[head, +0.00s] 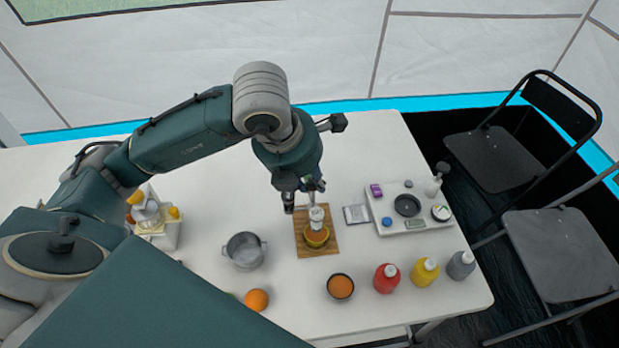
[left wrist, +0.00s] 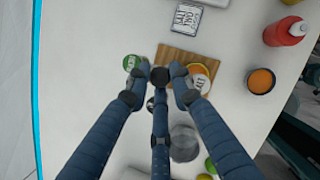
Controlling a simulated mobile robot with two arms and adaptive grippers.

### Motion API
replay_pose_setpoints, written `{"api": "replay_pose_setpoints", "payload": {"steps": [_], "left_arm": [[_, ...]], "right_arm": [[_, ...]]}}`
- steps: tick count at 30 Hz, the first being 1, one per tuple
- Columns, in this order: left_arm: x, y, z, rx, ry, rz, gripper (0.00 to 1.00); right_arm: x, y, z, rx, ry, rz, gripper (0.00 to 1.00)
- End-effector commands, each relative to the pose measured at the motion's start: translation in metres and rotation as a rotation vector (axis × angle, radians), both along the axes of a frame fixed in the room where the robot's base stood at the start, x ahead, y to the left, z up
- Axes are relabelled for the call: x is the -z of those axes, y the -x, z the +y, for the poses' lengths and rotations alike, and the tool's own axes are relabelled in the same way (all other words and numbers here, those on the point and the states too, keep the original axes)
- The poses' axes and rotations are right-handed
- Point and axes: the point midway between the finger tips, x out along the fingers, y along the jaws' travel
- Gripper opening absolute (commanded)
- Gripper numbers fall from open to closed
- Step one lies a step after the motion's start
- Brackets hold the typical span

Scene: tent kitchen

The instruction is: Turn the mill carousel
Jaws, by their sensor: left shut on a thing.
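The mill carousel (head: 317,237) stands on a wooden board (head: 303,246) in the head view, with a yellow-orange part low down and a pale part above it. In the left wrist view an orange-rimmed round top with a label (left wrist: 201,69) and a green one (left wrist: 131,62) show on either side of my fingers. My left gripper (head: 303,201) reaches down over the carousel from behind. In the left wrist view its fingers (left wrist: 160,75) are closed in on the carousel between the two tops. The gripped part is mostly hidden. My right gripper is not seen.
A metal pot (head: 244,251) stands left of the board. A tray (head: 430,229) with small items and a small card (head: 356,214) lie to the right. A bowl of orange contents (head: 340,287) and several bottles (head: 387,278) stand nearer the front. An orange (head: 256,300) lies front left.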

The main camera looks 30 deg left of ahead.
Motion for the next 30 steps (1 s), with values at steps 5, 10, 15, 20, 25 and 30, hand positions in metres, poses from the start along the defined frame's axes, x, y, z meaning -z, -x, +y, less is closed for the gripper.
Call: {"api": "replay_pose_setpoints", "payload": {"steps": [5,10,15,20,25,30], "left_arm": [[-0.004,-0.003,-0.002,0.001,0.006,-0.014,0.39],[-0.003,-0.002,-0.001,0.001,0.004,-0.010,0.39],[-0.005,-0.001,0.000,0.001,0.003,-0.008,0.39],[-0.026,0.006,0.000,0.002,0.002,-0.013,0.39],[-0.062,0.020,0.002,0.003,0.003,-0.016,0.39],[-0.095,0.033,0.004,0.002,0.003,-0.017,0.39]], "right_arm": [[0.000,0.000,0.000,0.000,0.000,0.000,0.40],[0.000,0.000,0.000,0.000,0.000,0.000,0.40],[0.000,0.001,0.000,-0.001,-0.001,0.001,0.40],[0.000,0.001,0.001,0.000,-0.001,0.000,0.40],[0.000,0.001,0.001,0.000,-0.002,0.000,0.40],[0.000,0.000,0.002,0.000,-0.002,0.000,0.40]]}}
